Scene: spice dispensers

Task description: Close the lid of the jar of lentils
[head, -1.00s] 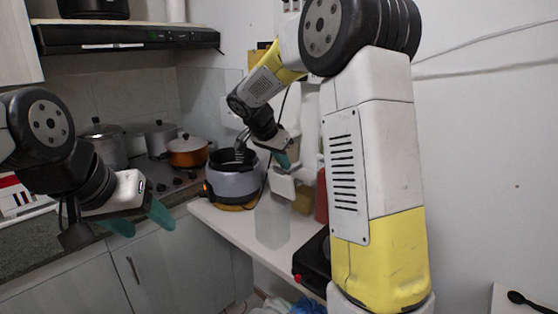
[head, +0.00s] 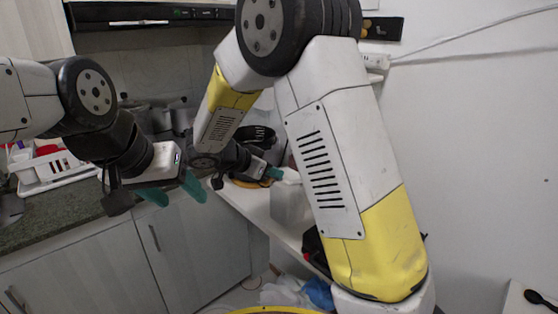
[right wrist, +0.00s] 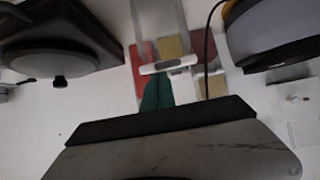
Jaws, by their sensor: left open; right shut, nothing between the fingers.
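A clear see-through container (head: 288,210) stands on the white counter in the head view. I cannot make out lentils in it. A white lid-like piece (head: 290,177) is at its top, partly behind my right arm. My right gripper (head: 277,173) is shut and empty, with its green fingertips close to the left of the white piece. In the right wrist view the shut fingers (right wrist: 157,92) point at a white bar-like edge (right wrist: 168,66) of the clear container (right wrist: 160,18). I cannot tell whether they touch. My left gripper (head: 178,193) is open and empty, in front of the lower cabinets.
A black-topped cooker (head: 258,136) stands behind my right gripper; its rounded side shows in the right wrist view (right wrist: 275,30). A black appliance (right wrist: 60,40) is on the other side. Red and tan boxes (right wrist: 173,47) stand by the container. A dish rack (head: 50,165) is at left.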

